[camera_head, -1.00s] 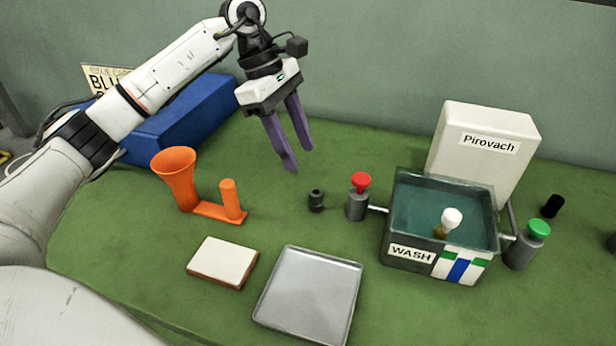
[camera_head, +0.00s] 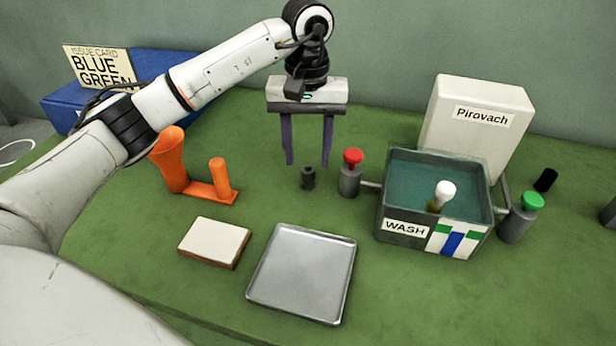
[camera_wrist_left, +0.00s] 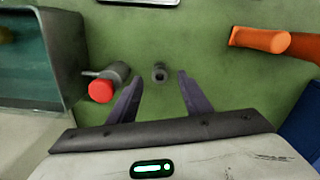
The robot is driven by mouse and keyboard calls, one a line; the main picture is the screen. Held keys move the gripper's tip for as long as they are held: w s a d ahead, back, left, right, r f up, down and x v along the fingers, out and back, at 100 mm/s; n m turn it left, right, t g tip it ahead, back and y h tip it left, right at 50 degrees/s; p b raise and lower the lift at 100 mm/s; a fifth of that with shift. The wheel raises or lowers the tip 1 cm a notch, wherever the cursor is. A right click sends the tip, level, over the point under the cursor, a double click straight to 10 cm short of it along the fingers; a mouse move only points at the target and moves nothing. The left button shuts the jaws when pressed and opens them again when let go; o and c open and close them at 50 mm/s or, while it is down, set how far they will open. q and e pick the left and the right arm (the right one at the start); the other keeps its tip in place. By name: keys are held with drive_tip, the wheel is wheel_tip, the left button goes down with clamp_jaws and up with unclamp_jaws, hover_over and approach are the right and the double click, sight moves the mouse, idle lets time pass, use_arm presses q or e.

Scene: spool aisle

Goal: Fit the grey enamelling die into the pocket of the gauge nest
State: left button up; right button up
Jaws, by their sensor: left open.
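The small dark grey die (camera_head: 308,178) stands upright on the green table, left of the red-capped bottle. It also shows in the left wrist view (camera_wrist_left: 159,73), end-on with a dark hole in its top. My left gripper (camera_head: 308,164) is open and empty, its two purple fingers pointing down. In the head view the fingertips are just above the die. In the left wrist view the die appears between the fingertips, lined up with the gap; the height left between them is hard to judge. I cannot pick out a gauge nest with a pocket. My right gripper is not in view.
A red-capped bottle (camera_head: 349,176) stands close right of the die, by the WASH tank (camera_head: 405,229). An orange funnel stand (camera_head: 205,190) is left. A silver tray (camera_head: 300,272) and white-topped block (camera_head: 214,241) lie in front. A blue box (camera_head: 150,68) stands behind my arm.

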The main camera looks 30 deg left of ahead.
sight(308, 170)
use_arm(q)
drive_tip(key=shift+w+f, duration=0.1)
drive_tip(key=shift+f, duration=2.6)
clamp_jaws()
